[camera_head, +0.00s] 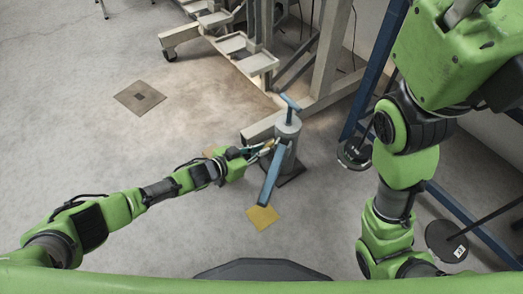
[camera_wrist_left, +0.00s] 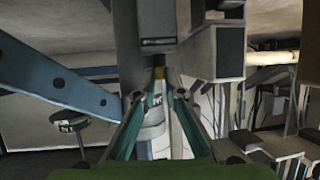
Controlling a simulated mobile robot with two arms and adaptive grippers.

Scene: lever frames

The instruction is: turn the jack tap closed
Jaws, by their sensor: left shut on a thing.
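The jack (camera_head: 288,135) is a grey upright post on a dark base, with a blue T-shaped handle (camera_head: 290,102) on top. A blue lever (camera_head: 270,178) slopes down from its front. The tap shows as a small brass-coloured piece (camera_wrist_left: 159,73) at the fingertips in the left wrist view, below a grey block. My left gripper (camera_head: 264,149) reaches the jack's left side and is shut on the tap. In the left wrist view its two teal fingers (camera_wrist_left: 160,97) converge towards the brass piece. The fingers partly hide the tap, so its angle is unclear. My right gripper is out of the frame.
A yellow floor patch (camera_head: 262,217) lies in front of the jack. A grey wheeled frame (camera_head: 240,45) stands behind it. A blue rack post (camera_head: 375,65) and dark round weights (camera_head: 355,153) are to the right. The floor on the left is mostly clear.

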